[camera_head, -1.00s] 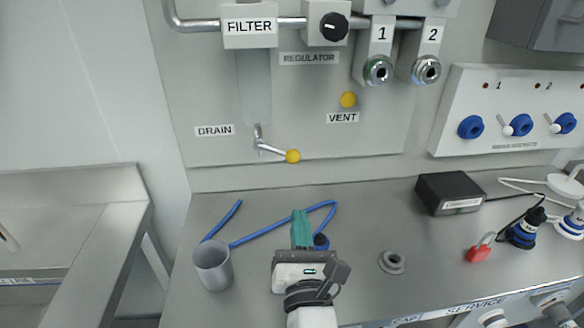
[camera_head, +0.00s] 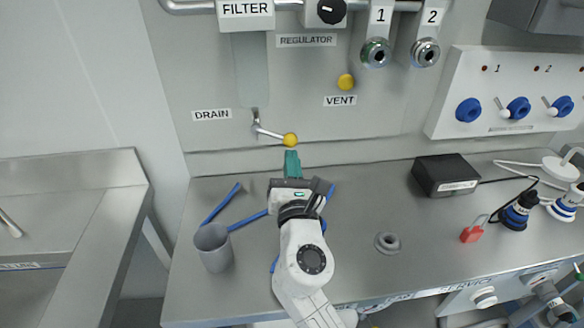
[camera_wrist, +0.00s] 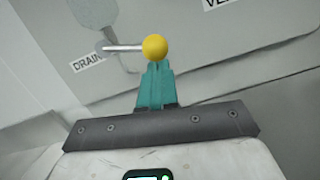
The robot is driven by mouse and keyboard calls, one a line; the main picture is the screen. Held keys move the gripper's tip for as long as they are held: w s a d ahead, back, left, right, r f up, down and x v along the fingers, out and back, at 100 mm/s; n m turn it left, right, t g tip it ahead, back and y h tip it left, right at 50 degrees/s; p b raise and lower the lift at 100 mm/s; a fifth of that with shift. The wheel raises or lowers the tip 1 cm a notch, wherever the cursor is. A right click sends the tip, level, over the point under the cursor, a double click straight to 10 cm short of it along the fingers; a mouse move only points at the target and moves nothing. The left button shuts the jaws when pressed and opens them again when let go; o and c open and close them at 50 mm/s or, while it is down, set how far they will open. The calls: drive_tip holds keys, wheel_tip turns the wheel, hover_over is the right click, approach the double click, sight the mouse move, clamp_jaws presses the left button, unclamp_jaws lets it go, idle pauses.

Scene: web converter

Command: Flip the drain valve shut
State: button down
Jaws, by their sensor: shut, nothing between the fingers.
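The drain valve is a small metal lever (camera_head: 268,132) with a yellow ball knob (camera_head: 290,140) at its right end, under the clear filter bowl (camera_head: 251,70) and right of the DRAIN label (camera_head: 212,115). The lever points right and slightly down. My gripper (camera_head: 291,158) has teal fingers, shut and empty, just below the knob. In the wrist view the knob (camera_wrist: 155,47) sits right at the tips of the shut fingers (camera_wrist: 155,68). I cannot tell whether they touch.
A yellow vent button (camera_head: 346,82) is up and right of the knob. A grey cup (camera_head: 213,247), a blue hose (camera_head: 222,205), a grey ring (camera_head: 387,243), a black box (camera_head: 445,175) and a red padlock (camera_head: 473,230) are on the steel bench (camera_head: 350,270).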

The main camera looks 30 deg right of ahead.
drive_tip(key=shift+r, duration=0.1)
drive_tip(key=n+p, duration=0.1)
drive_tip(key=r+n+p, duration=0.1)
drive_tip(key=p, duration=0.1)
drive_tip(key=shift+s+d+r, duration=0.15)
drive_tip(key=shift+d+r, duration=0.15)
drive_tip(key=shift+d, duration=0.1)
drive_tip(key=n+p, duration=0.1)
drive_tip(key=r+n+y+p, duration=0.1)
drive_tip(key=shift+s+d+n+t+p, duration=0.1)
drive_tip(key=shift+d+n+t+p, duration=0.1)
drive_tip(key=shift+n+t+p, duration=0.15)
drive_tip(key=shift+f, duration=0.25)
